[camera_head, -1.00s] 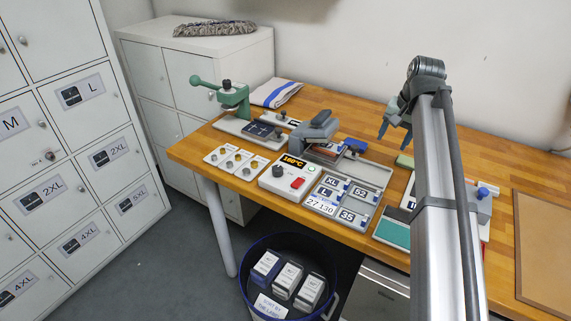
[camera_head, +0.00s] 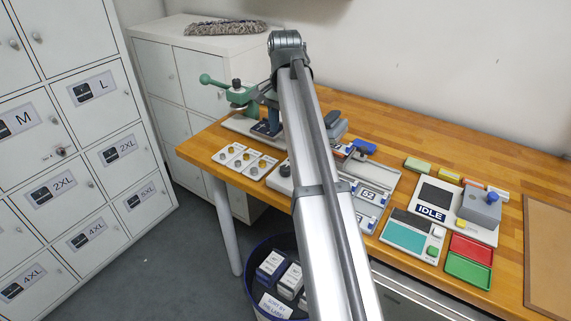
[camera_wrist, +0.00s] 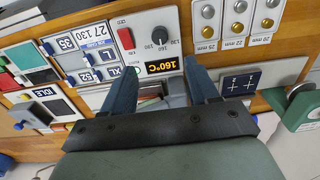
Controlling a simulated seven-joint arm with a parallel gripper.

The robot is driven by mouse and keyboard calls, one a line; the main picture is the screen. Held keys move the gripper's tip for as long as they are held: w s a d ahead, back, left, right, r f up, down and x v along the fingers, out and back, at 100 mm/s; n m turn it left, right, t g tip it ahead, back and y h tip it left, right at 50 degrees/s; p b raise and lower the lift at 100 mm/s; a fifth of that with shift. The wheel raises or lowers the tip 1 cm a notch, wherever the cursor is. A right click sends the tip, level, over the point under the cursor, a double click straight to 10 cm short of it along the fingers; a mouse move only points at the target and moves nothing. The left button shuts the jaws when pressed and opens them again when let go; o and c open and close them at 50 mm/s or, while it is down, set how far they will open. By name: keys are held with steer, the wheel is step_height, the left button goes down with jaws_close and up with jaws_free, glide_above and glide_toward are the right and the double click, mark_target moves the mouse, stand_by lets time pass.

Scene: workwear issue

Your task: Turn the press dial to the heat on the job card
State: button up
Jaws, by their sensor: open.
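The press's white control box shows in the wrist view with its black dial (camera_wrist: 160,36), a red switch (camera_wrist: 125,38) and a lit display (camera_wrist: 162,66) reading 160°C. Numbers 160 and 130 are legible around the dial. A strip reading 27 130 (camera_wrist: 93,40) lies beside the box among size plates; I cannot tell whether it is the job card. My gripper (camera_wrist: 160,72) is open and empty, its fingers either side of the display in the picture, apart from the dial. In the head view the dial (camera_head: 285,171) shows partly; my arm hides most of the box.
Cards with metal buttons (camera_wrist: 238,18) lie beside the box. A green hand press (camera_head: 240,95) stands at the table's back left. An IDLE device (camera_head: 432,213) and red and green trays (camera_head: 468,270) are to the right.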

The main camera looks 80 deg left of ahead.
mark_target(286, 167)
step_height(286, 167, down, 13)
stand_by(0.5)
steer(key=c, duration=1)
